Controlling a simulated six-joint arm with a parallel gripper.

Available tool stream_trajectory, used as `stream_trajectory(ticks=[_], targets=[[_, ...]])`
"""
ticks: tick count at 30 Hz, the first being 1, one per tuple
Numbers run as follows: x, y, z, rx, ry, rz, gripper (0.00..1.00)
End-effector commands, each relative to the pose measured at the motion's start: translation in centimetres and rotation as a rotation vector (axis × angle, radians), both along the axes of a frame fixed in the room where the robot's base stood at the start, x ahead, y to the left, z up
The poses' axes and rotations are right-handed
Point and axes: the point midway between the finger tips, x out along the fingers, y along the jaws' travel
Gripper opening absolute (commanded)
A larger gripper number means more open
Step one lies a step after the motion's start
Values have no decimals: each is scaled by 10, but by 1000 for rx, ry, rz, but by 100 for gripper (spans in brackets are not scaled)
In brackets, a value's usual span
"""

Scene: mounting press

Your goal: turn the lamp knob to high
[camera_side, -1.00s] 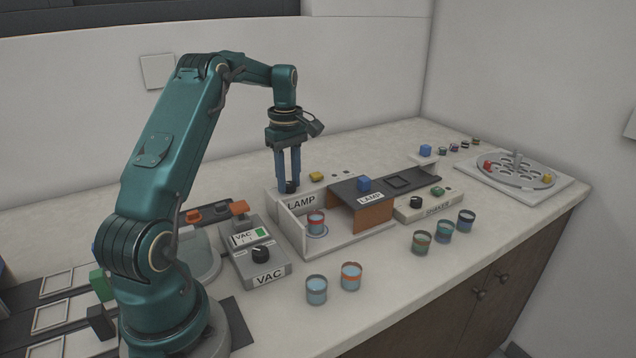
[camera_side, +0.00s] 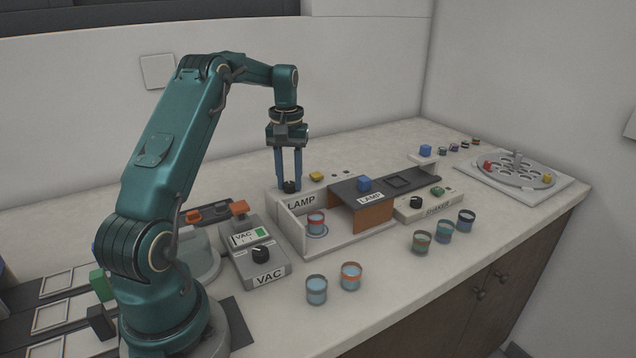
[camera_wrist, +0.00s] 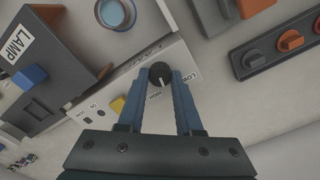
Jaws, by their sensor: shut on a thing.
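The lamp knob (camera_wrist: 160,74) is black with a white pointer line and sits on the white lamp box (camera_side: 298,203). In the wrist view the words LOW and HIGH are printed beside it, and its line points toward the gripper side, near HIGH. My gripper (camera_side: 290,186) points straight down over the box, and its blue fingers are shut on the knob, one on each side. The gripper also shows in the wrist view (camera_wrist: 163,82). In the side view the fingers partly hide the knob.
A yellow button (camera_side: 316,176) sits on the box just right of the knob. A cup with a red rim (camera_side: 316,222) stands inside the lamp bay. The VAC box (camera_side: 262,266) with its own knob is to the left. A blue block (camera_side: 364,184) rests on the dark cover.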

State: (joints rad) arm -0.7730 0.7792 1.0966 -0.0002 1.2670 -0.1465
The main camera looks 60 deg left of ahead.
Motion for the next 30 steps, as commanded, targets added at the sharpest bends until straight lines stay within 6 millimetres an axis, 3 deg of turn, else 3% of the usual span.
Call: stream_trajectory(ticks=[15, 30], targets=[[1, 0, 1, 3, -1, -390, 0], [1, 0, 2, 4, -3, -497, 0]])
